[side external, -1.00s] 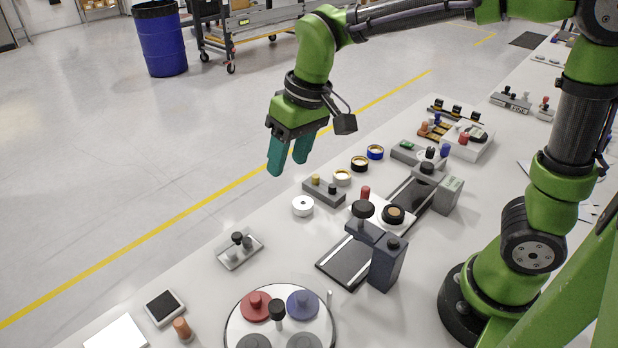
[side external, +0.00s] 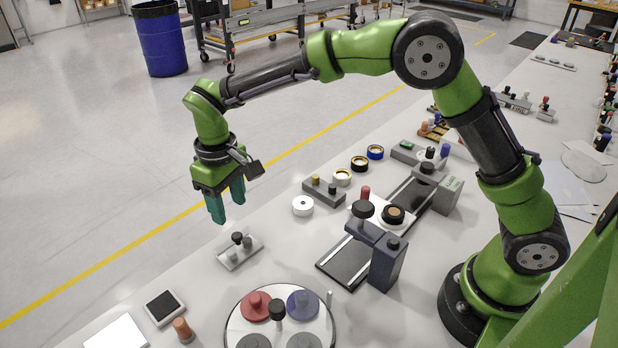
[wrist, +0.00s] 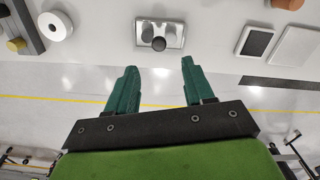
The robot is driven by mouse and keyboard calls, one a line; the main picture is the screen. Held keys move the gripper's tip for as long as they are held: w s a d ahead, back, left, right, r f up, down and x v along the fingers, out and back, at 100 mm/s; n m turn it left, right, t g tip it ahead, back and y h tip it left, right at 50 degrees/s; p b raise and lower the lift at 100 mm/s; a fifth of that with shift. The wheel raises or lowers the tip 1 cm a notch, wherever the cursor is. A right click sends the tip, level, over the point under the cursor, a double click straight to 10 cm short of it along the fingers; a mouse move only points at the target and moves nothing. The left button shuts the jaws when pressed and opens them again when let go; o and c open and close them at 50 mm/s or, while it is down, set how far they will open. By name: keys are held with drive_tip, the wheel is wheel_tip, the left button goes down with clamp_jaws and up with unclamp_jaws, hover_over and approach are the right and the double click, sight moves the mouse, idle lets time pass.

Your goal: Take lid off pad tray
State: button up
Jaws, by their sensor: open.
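My gripper (side external: 227,211), with teal fingers, is open and empty above the table's far edge. It also shows in the wrist view (wrist: 159,65). A small grey metal tray (side external: 232,261) with black knobs lies just below and right of the fingertips; in the wrist view the tray (wrist: 174,30) is ahead of the fingers, apart from them. A round white tray (side external: 282,331) holds red, blue and grey round pads around a central black knob (side external: 277,309). A clear lid over it is hard to make out. I cannot tell which one is the pad tray.
A black square pad in a white frame (side external: 165,307), a white plate (side external: 115,333) and an orange-brown knob (side external: 182,328) are at front left. A dark post fixture (side external: 387,262) stands right. A white roll (side external: 302,205) and knobbed grey block (side external: 323,191) lie behind. Table between is clear.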

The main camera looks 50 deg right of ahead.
sight(237, 235)
drive_tip(key=f, duration=0.8)
drive_tip(key=shift+s+d+f, duration=0.1)
drive_tip(key=shift+s+f, duration=0.1)
drive_tip(key=shift+f, duration=0.05)
clamp_jaws()
